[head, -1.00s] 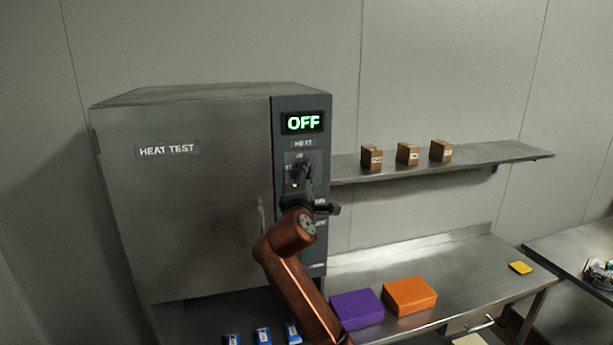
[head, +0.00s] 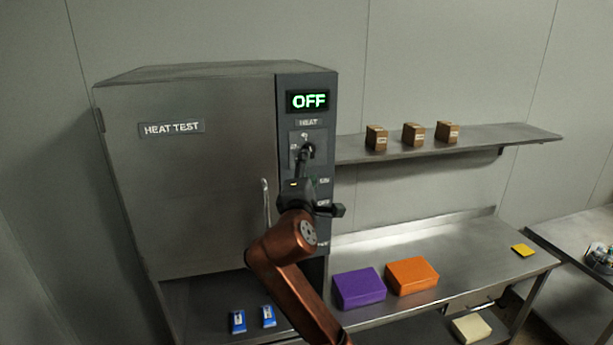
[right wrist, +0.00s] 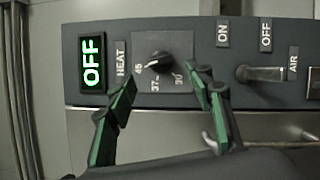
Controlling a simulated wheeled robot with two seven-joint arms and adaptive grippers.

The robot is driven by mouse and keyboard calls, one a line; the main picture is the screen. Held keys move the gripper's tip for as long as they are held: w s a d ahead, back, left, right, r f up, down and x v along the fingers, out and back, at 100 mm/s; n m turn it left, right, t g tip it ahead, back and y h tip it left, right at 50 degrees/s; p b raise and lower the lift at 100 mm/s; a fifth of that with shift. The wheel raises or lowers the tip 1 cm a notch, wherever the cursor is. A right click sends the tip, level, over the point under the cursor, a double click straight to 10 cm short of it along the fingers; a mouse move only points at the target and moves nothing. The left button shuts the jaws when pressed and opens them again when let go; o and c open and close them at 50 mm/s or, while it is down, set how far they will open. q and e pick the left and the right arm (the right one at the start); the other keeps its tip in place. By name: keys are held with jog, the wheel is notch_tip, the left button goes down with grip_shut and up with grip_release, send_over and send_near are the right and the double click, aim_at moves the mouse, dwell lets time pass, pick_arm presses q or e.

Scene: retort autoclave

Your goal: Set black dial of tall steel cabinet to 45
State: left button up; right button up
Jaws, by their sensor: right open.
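The tall steel cabinet (head: 190,190) stands at left, with a dark control panel on its right side. Its black dial (right wrist: 158,63) shows in the right wrist view with a white pointer toward the left; in the head view the dial (head: 307,150) is partly covered by my gripper. The display (head: 308,101) reads OFF in green. My right gripper (right wrist: 162,78) is open, its fingertips either side of the dial in the wrist view, holding nothing. Contact cannot be told. My left gripper is out of view.
A lever switch (right wrist: 262,74) sits beside the dial on the panel. The cabinet's door handle (head: 265,205) is close to my right gripper. A purple box (head: 359,288) and an orange box (head: 411,276) lie on the steel bench. A wall shelf (head: 470,145) holds brown boxes.

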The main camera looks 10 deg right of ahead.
jog(key=v, duration=0.3)
jog(key=shift+s, duration=0.25)
